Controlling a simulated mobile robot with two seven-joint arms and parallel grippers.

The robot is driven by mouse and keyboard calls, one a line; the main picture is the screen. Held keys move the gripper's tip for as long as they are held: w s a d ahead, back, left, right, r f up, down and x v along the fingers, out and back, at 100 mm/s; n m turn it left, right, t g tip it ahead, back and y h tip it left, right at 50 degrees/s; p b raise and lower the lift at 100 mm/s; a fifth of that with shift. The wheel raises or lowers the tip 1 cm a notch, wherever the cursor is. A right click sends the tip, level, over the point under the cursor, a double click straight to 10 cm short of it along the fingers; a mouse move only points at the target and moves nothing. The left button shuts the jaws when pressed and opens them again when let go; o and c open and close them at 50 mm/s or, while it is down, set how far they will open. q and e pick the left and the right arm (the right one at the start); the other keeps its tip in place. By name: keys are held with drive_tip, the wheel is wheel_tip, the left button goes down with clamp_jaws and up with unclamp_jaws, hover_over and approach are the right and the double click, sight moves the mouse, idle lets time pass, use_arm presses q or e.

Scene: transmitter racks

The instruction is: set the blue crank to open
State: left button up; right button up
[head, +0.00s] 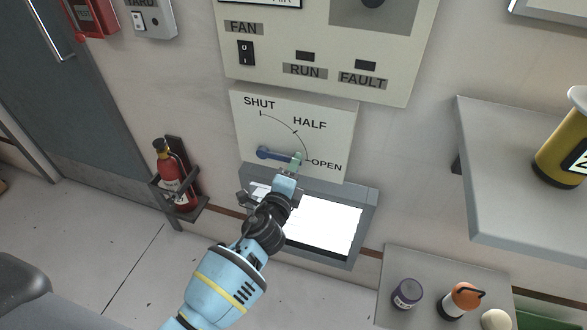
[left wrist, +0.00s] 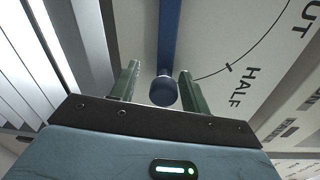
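The blue crank (head: 274,154) is on a white plate (head: 335,135) marked SHUT, HALF and OPEN. Its arm points right and slightly down, close to the OPEN end of the arc. My left gripper (head: 294,164) is at the crank's outer end and partly hides it. In the left wrist view, the crank's round knob (left wrist: 163,91) sits between the two green fingers of my left gripper (left wrist: 158,88). Gaps show on both sides of the knob, so the fingers are open around it. My right gripper is not in view.
Below the plate is a grey-framed box with a bright white face (head: 325,225). A grey shelf (head: 500,185) with a yellow container (head: 560,150) juts out at right. A lower shelf (head: 430,268) holds small containers. A fire extinguisher (head: 173,172) hangs at left.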

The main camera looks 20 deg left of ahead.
use_arm(q)
drive_tip(key=s, duration=0.7)
drive_tip(key=shift+s+r+p, duration=0.25)
drive_tip(key=shift+s+p, duration=0.1)
drive_tip(key=shift+s, duration=0.05)
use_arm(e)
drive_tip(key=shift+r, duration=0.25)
use_arm(q)
drive_tip(key=shift+a, duration=0.15)
